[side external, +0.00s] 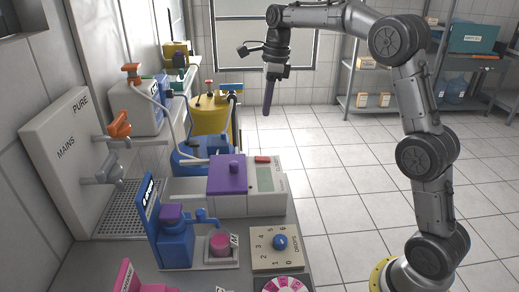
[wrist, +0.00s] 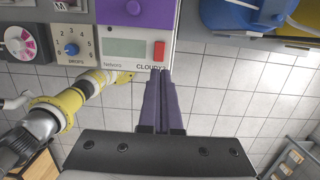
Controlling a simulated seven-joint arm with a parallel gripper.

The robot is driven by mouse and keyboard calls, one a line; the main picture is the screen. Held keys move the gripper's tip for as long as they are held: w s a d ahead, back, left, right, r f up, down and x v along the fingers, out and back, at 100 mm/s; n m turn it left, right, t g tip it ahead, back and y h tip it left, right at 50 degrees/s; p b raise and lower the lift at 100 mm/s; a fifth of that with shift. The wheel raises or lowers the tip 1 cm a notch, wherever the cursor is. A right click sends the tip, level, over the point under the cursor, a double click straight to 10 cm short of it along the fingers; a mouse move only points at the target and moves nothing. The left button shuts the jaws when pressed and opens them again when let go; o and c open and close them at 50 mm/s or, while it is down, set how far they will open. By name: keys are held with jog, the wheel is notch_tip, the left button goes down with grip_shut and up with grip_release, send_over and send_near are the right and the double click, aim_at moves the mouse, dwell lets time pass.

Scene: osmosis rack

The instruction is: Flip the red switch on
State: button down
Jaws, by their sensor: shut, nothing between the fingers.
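The red switch (wrist: 159,50) is a small red rocker on the top of a white instrument (wrist: 108,65) with a grey display, beside the printed word "CLOUDY?". In the side view the red switch (side external: 262,159) sits at the back edge of the instrument (side external: 262,200), next to a purple lid. My gripper (side external: 267,112) hangs in the air with its purple fingers pointing down, above and behind the instrument. In the wrist view the closed fingertips (wrist: 160,70) appear just below the switch, apart from it. Whether the switch is on or off cannot be told.
A dial box (side external: 276,247) and a blue pump stand (side external: 178,235) stand in front of the instrument. A yellow drum (side external: 212,118) and a blue container (side external: 195,155) stand behind it. A white tap panel (side external: 65,165) is at left.

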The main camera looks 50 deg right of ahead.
aim_at(258, 158)
jog(key=f, duration=0.4)
jog(key=w+a+f, duration=0.1)
jog(key=f, duration=0.9)
jog(key=shift+w+a, duration=0.15)
jog(key=shift+a, duration=0.05)
jog(key=shift+w+a+f+g+h, duration=0.15)
jog(key=shift+f+g+h, duration=0.1)
jog(key=shift+g+h, duration=0.05)
